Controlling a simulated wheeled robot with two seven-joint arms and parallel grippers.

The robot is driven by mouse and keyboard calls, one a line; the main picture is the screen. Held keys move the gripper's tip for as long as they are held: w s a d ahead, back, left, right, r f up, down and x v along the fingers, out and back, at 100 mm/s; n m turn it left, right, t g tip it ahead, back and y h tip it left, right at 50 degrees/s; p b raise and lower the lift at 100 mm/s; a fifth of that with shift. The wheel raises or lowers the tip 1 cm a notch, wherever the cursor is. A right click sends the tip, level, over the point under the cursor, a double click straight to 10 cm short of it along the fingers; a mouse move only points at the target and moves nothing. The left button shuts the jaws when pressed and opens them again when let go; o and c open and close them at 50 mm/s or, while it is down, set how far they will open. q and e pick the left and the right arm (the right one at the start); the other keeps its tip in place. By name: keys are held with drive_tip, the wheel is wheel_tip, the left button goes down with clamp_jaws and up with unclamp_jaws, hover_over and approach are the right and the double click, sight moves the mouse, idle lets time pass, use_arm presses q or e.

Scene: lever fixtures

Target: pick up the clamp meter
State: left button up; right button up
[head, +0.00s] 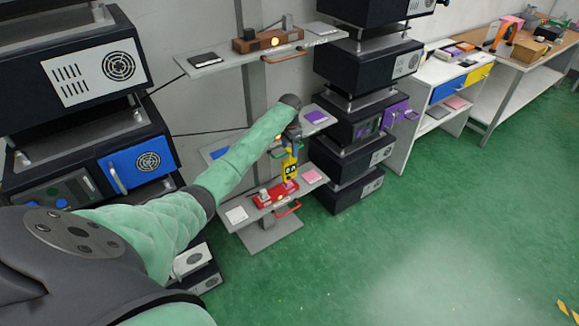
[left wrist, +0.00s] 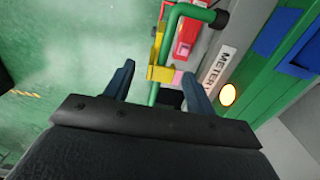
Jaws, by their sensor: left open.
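The clamp meter (head: 290,168), yellow with a dark face, is upright at the column shelf unit, above the red lever fixture on the lowest shelf. My left gripper (head: 291,136) is just above it and hides its upper part. In the left wrist view, my left gripper (left wrist: 158,84) is open, and a yellow part that looks like the clamp meter (left wrist: 160,73) shows between and just beyond the fingertips. A green bar (left wrist: 172,28) runs beside it and down between the fingers. I cannot tell whether the fingers touch the meter. My right gripper is not in view.
The red lever fixture (head: 276,194) has a red handle below it. A dark equipment stack (head: 349,165) with a purple door stands close on the right. The green floor (head: 400,250) at right is clear.

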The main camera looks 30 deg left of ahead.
use_arm(q)
drive_tip(key=shift+f, duration=0.35)
clamp_jaws()
drive_tip(key=shift+r, duration=0.1)
